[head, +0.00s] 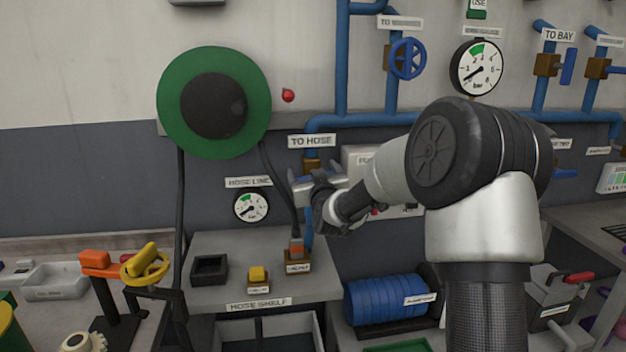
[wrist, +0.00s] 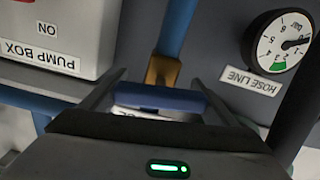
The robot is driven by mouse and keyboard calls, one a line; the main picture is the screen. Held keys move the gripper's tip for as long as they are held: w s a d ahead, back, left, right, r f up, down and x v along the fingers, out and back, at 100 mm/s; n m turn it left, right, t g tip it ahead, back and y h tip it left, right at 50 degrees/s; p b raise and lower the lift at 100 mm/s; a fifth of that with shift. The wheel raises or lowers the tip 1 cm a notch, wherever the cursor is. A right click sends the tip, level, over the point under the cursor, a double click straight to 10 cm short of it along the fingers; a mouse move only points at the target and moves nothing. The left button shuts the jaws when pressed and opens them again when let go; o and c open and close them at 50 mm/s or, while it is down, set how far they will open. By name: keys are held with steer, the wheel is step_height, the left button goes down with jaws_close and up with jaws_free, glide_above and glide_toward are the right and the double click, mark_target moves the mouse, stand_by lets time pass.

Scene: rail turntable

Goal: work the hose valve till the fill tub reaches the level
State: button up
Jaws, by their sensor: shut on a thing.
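My gripper (head: 312,184) is at the pipe under the "TO HOSE" sign (head: 312,141). In the wrist view, which is turned upside down, my gripper (wrist: 161,88) is shut on the blue valve handle (wrist: 158,98), with one finger at each end of it. The handle lies across the pipe, in front of its brass body (wrist: 162,71). The hose line gauge (head: 251,207) is left of the valve, and its dial also shows in the wrist view (wrist: 283,40). A grey open tub (head: 316,326) stands under the hose shelf; its water level cannot be made out.
The pump box (wrist: 65,30) is close beside my gripper. A green hose reel (head: 177,76) hangs on the wall with a dark hose running down.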

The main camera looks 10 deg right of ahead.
steer(key=shift+a+f+n+b, duration=0.1)
steer(key=shift+f+n+b, duration=0.15)
steer(key=shift+n+b, duration=0.65)
steer(key=shift+r, duration=0.2)
steer(key=o, duration=1)
steer(key=shift+o, duration=0.2)
steer(key=s, duration=1.7)
steer(key=shift+s, duration=0.25)
